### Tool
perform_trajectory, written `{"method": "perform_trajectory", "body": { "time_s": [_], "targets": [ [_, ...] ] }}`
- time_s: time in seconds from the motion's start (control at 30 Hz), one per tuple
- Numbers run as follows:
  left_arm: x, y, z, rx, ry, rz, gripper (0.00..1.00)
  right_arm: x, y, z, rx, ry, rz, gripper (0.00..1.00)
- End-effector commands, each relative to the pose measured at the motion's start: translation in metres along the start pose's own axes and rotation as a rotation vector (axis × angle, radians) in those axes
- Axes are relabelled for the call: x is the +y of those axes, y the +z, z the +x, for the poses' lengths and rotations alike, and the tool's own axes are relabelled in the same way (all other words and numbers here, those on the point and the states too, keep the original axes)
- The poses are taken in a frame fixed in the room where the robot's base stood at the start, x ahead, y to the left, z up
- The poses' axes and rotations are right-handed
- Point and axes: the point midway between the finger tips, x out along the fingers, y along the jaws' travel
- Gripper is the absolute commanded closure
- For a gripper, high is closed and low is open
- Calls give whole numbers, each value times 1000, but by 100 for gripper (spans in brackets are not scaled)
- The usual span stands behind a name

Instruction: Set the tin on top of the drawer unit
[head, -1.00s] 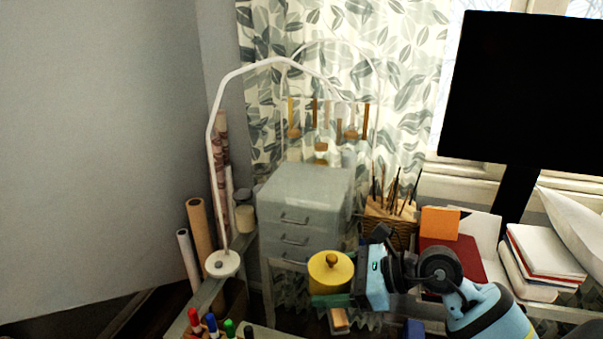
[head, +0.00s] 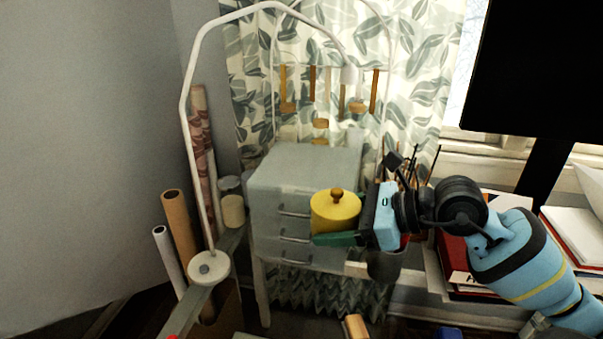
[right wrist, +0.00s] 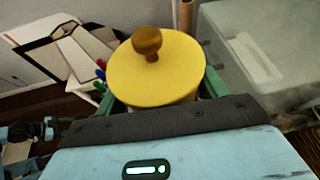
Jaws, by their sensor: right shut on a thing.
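The tin (head: 334,212) is yellow and round, with a lid and a brown knob. In the head view it is upright in front of the drawer unit's right side, below its top. The tin also fills the middle of the right wrist view (right wrist: 155,75). My right gripper (head: 335,239) is shut on the tin, its green fingers on either side of it. The drawer unit (head: 305,165) is grey with several drawers; its top looks flat and bare. It also shows at the right of the right wrist view (right wrist: 265,50). My left gripper is not in the head view.
A white lamp (head: 208,268) with an arching arm stands left of the unit. Brown and white rolls (head: 178,225) lean beside it. Jars (head: 232,210) stand close to the unit's left side. A dark monitor (head: 530,75) and books (head: 575,240) are to the right.

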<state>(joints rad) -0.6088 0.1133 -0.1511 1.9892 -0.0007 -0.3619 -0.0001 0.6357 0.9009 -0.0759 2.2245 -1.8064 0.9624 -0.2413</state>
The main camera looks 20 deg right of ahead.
Motion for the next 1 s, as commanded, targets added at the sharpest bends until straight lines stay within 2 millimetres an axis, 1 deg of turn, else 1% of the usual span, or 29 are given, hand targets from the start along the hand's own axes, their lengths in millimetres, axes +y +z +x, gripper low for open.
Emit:
{"method": "perform_trajectory", "body": {
  "time_s": [0.03, 0.2, 0.43, 0.67, 0.73, 0.87, 1.0],
  "targets": [
    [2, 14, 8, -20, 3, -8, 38, -6, -2, 2, 5, -18, 2, 65],
    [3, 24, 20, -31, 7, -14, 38, -18, 17, -8, 4, -68, 22, 65],
    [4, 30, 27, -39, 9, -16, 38, -24, 32, -18, 4, -104, 40, 65],
    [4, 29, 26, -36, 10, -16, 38, -26, 36, -20, 4, -109, 44, 65],
    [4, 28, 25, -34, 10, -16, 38, -29, 36, -18, 2, -109, 44, 65],
    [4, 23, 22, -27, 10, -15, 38, -47, 38, -12, 0, -109, 48, 65],
    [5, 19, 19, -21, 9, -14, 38, -73, 38, -2, -1, -109, 48, 65]
  ]
}}
